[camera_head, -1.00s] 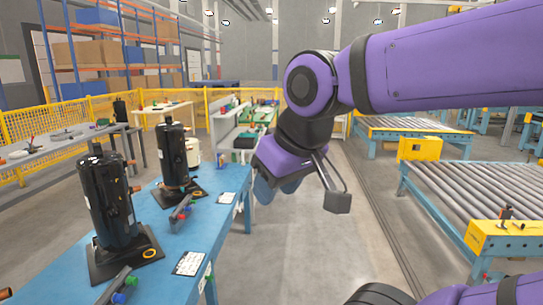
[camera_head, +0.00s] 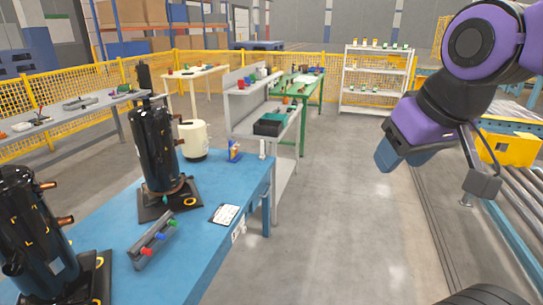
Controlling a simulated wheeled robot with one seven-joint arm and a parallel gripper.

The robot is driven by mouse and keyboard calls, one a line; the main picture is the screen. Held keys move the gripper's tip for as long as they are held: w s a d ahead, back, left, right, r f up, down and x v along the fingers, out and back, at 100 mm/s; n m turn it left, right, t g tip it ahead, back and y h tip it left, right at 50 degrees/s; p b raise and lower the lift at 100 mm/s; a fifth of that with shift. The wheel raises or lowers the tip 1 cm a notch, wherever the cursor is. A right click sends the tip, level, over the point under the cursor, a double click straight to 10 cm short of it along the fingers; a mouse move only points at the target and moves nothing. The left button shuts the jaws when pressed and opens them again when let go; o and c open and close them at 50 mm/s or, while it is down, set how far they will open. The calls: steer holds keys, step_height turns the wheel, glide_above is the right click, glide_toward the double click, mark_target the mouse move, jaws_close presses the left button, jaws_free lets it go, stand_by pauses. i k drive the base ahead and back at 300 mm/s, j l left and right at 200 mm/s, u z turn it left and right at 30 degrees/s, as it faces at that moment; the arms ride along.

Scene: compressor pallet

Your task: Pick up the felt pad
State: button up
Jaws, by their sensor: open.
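I cannot pick out a felt pad for certain. A flat black square pad (camera_head: 170,198) lies under the middle black compressor (camera_head: 155,150) on the blue table (camera_head: 195,255); its material cannot be told. Another black pad (camera_head: 98,275) lies under the nearer black compressor (camera_head: 35,235), cut off at the left edge. My gripper (camera_head: 388,158) hangs over the aisle to the right of the table, well apart from both pads. It is open, and nothing shows in it; its fingertips are small and partly turned away.
A grey holder with red, blue and green pieces (camera_head: 152,242), a white card (camera_head: 224,214), a small blue-yellow item (camera_head: 234,150) and a cream canister (camera_head: 194,140) stand on or by the table. Grey floor (camera_head: 330,230) is clear; a roller conveyor (camera_head: 515,220) runs at right.

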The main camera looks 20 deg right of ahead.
mark_target(262, 157)
steer(key=i+l+z, duration=0.1)
steer(key=i, duration=0.35)
steer(key=i+l, duration=0.1)
steer(key=i, duration=0.4)
steer(key=i+l+z, duration=0.15)
steer(key=i+z, duration=0.15)
steer(key=i+l, duration=0.1)
steer(key=i, duration=0.4)
steer(key=i+l+z, duration=0.1)
steer(key=i, duration=0.35)
steer(key=i+l+u, duration=0.15)
steer(key=i+u, duration=0.25)
steer(key=i+l+u, duration=0.25)
steer(key=u, duration=0.2)
steer(key=i, duration=0.15)
